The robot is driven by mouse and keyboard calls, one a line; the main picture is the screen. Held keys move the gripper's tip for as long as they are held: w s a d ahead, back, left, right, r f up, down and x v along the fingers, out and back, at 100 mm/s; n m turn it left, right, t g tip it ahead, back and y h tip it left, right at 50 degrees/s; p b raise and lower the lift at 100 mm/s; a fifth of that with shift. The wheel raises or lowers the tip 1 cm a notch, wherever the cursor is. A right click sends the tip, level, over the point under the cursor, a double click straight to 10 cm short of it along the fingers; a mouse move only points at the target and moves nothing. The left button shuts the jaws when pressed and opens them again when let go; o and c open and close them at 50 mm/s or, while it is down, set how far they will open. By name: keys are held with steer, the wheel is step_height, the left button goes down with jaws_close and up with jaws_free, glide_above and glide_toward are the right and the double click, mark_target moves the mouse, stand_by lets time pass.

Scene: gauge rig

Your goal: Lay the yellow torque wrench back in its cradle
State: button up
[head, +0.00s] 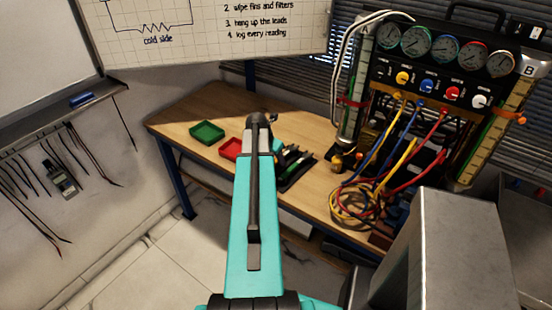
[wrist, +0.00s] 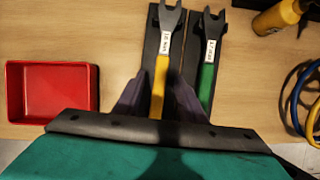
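The yellow torque wrench (wrist: 160,82) lies head-away in the wrist view, over a black cradle strip (wrist: 151,42). It sits a little right of that strip's middle; whether it is fully seated I cannot tell. My gripper (wrist: 156,92) has its two dark fingers apart, one on each side of the yellow handle, with gaps showing. The handle's near end is hidden by my gripper body. A green wrench (wrist: 207,75) lies just right on its own black strip. In the head view the cradle (head: 298,170) shows beside my arm, which hides my gripper and the yellow wrench.
A red tray (wrist: 52,92) is left of my gripper, and a green tray (head: 207,132) is farther left on the bench (head: 215,100). Coiled hoses (head: 360,203) and the gauge panel (head: 440,65) stand to the right. A brass fitting (wrist: 277,17) is at upper right.

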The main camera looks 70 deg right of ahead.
steer(key=shift+r, duration=0.1)
steer(key=b+v, duration=0.3)
steer(key=v, duration=1)
steer(key=shift+a+r, duration=0.3)
steer(key=shift+w, duration=0.1)
stand_by(0.9)
